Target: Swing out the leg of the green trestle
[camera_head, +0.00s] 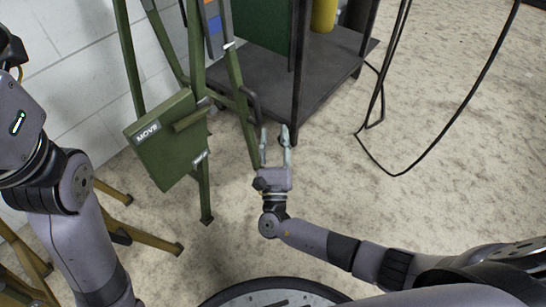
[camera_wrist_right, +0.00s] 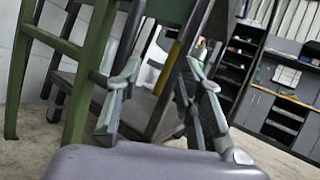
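The green trestle (camera_head: 203,150) stands left of centre in the head view, with a green box labelled MOVE (camera_head: 165,138) on it. A slanting green leg (camera_head: 238,95) with a dark bar-shaped handle (camera_head: 252,104) is on its right side. My right gripper (camera_head: 275,136) is open, just right of this leg's lower end; I see nothing between its fingers, and contact with the leg cannot be told. In the right wrist view, the open fingers (camera_wrist_right: 163,95) have green trestle legs (camera_wrist_right: 90,75) to their left. My left arm is at the left edge; its gripper is out of view.
A dark metal shelf cart (camera_head: 290,85) with a yellow cylinder (camera_head: 323,14) stands close behind the right gripper. Black cables (camera_head: 430,140) hang to the right. Brownish-yellow legs (camera_head: 150,238) stand at lower left by the white block wall (camera_head: 70,60).

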